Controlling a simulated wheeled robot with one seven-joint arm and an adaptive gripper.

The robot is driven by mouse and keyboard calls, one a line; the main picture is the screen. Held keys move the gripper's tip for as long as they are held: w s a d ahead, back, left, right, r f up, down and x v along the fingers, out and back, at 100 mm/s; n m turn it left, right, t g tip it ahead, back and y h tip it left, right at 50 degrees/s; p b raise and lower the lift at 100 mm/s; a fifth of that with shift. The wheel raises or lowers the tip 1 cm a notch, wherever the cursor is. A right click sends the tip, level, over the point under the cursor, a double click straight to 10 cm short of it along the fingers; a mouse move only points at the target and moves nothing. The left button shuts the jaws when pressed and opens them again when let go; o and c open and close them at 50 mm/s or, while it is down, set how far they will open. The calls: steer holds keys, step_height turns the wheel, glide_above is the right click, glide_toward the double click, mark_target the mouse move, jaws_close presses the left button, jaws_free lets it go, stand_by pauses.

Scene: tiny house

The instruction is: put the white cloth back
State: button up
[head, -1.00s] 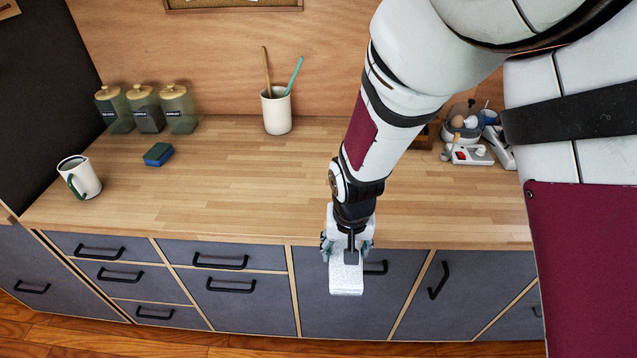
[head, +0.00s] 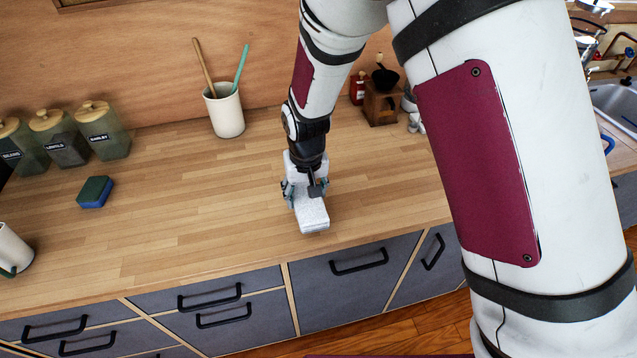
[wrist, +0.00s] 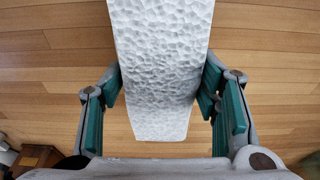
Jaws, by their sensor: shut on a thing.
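The white cloth (head: 313,215) is a folded, block-like bundle with a dimpled surface. My gripper (head: 304,193) is shut on it, with the cloth's near end sticking out towards the counter's front edge. In the wrist view the cloth (wrist: 164,60) runs between the two green-padded fingers of my gripper (wrist: 165,100), and wood boards show behind it. The cloth is over the wooden counter (head: 190,225), near its front edge. I cannot tell whether it touches the counter.
A blue and green sponge (head: 95,192), a white mug (head: 12,250) and several lidded jars (head: 103,130) stand at the left. A white cup with utensils (head: 224,110) stands at the back. A grinder (head: 382,102) is back right, and a sink (head: 615,100) far right. The counter's middle is clear.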

steer(key=w+d, duration=0.2)
steer(key=w, duration=0.3)
steer(key=shift+d+f, duration=0.25)
steer(key=shift+d, duration=0.15)
steer(key=shift+w+d+f+p, duration=0.15)
steer(key=shift+f+p, duration=0.15)
steer(key=shift+f, duration=0.6)
steer(key=shift+w+d+f+p, duration=0.15)
steer(key=shift+f+p, duration=0.15)
steer(key=shift+f, duration=0.6)
steer(key=shift+a+f, duration=0.1)
steer(key=shift+f, duration=0.05)
steer(key=o, duration=1.2)
step_height(320, 180, up, 12)
steer(key=s+b, duration=0.1)
steer(key=shift+s+d+b, duration=0.25)
steer(key=shift+s+b, duration=0.05)
steer(key=shift+s, duration=0.05)
